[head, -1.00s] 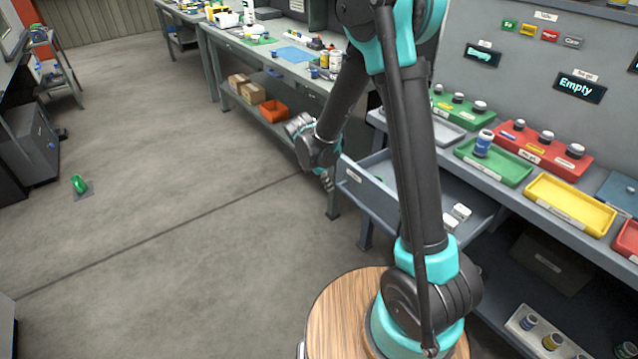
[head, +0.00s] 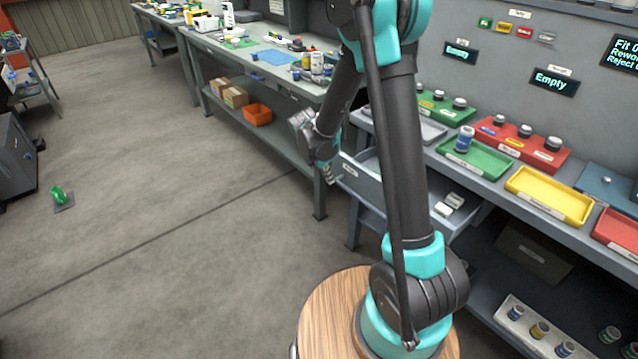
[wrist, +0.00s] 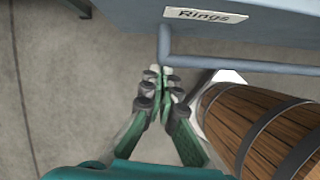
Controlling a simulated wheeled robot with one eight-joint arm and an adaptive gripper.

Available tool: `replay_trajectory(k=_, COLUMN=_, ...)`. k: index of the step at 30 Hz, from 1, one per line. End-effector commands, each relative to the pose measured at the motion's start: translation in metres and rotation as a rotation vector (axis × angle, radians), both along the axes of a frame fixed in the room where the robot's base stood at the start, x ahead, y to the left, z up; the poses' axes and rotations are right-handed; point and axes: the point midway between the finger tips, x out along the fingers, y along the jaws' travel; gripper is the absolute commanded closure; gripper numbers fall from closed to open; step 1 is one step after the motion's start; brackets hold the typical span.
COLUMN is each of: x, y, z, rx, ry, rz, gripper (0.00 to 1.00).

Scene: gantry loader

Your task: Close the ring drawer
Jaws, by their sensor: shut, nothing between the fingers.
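The ring drawer (head: 362,184) is a grey drawer that stands open under the right-hand bench in the head view. Small white items lie inside it. Its front (wrist: 235,22) shows in the wrist view with a label reading "Rings" and a bar handle (wrist: 240,64) below. My gripper (wrist: 160,72) is shut and empty, its fingertips close to the left end of the handle; I cannot tell whether they touch it. In the head view my gripper (head: 326,175) is at the drawer's front left end, and my arm hides part of the drawer.
The right-hand bench holds a green tray (head: 490,167), a yellow tray (head: 560,204) and a red tray (head: 612,232). Its lower shelf carries a white rack (head: 507,325) with jars. Another bench (head: 262,88) stands behind.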

Motion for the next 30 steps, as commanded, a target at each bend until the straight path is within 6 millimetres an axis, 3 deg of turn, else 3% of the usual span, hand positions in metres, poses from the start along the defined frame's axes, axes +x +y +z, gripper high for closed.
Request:
replay_trajectory(k=6, x=0.036, y=-0.051, z=0.0, rx=-0.001, ry=-0.001, rz=-0.006, gripper=1.0)
replay_trajectory(k=15, x=0.078, y=-0.109, z=0.0, rx=-0.001, ry=0.0, rz=-0.004, gripper=1.0)
replay_trajectory(k=21, x=0.098, y=-0.135, z=0.0, rx=0.0, ry=0.0, rz=-0.002, gripper=1.0)
replay_trajectory(k=30, x=0.109, y=-0.151, z=0.0, rx=0.0, ry=0.0, rz=0.0, gripper=1.0)
